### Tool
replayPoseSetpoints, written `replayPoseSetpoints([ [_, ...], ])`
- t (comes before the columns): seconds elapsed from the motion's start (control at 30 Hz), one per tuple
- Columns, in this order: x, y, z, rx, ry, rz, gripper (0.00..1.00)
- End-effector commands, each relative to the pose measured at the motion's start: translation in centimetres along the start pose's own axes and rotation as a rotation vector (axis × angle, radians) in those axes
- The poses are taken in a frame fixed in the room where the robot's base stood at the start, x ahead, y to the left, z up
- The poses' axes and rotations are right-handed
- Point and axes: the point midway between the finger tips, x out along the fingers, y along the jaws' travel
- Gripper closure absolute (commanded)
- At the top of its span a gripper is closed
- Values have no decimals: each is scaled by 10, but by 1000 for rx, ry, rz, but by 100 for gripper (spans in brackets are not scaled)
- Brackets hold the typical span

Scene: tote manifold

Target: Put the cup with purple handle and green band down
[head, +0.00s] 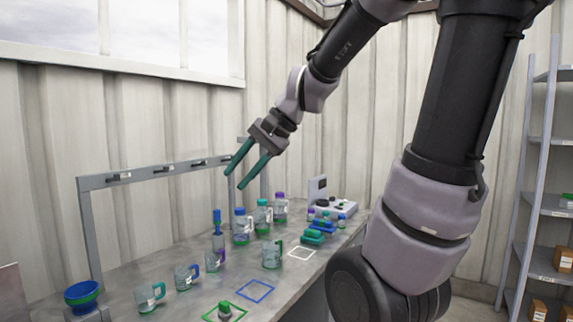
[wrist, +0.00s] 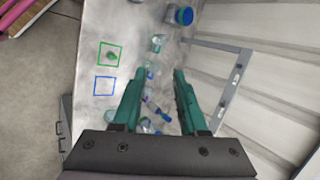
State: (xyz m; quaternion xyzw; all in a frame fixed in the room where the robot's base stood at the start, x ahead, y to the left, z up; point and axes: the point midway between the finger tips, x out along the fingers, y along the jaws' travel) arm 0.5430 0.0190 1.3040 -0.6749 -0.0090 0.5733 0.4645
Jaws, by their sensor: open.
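My gripper (head: 236,180) is open and empty, held high above the table, with its green fingers pointing down and left. In the wrist view my gripper (wrist: 158,74) has nothing between its fingertips. A small clear cup (head: 213,262) with what looks like a purple handle stands upright on the table, beside a blue-handled brush-like tool. Its band colour is too small to tell, so I cannot be sure it is the named cup. Other clear cups stand near it: one with a teal handle (head: 149,298), one with a blue handle (head: 184,278), and one with a green handle (head: 271,255).
The grey table (head: 185,307) carries several capped bottles (head: 262,219) towards the back. A green square outline (head: 208,316) holds a small green-topped object. A grey rail frame (head: 88,225) stands along the wall.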

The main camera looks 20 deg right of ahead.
Motion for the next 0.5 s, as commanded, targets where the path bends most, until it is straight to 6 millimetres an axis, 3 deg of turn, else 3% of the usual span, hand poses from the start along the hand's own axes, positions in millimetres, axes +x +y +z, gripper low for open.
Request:
replayPoseSetpoints([
  [0.03,-17,11,6,-85,62,26,58],
  [0.2,-58,46,13,-327,252,138,58],
  [0.33,-77,61,13,-434,349,196,58],
  [0.5,-86,68,13,-480,393,226,58],
])
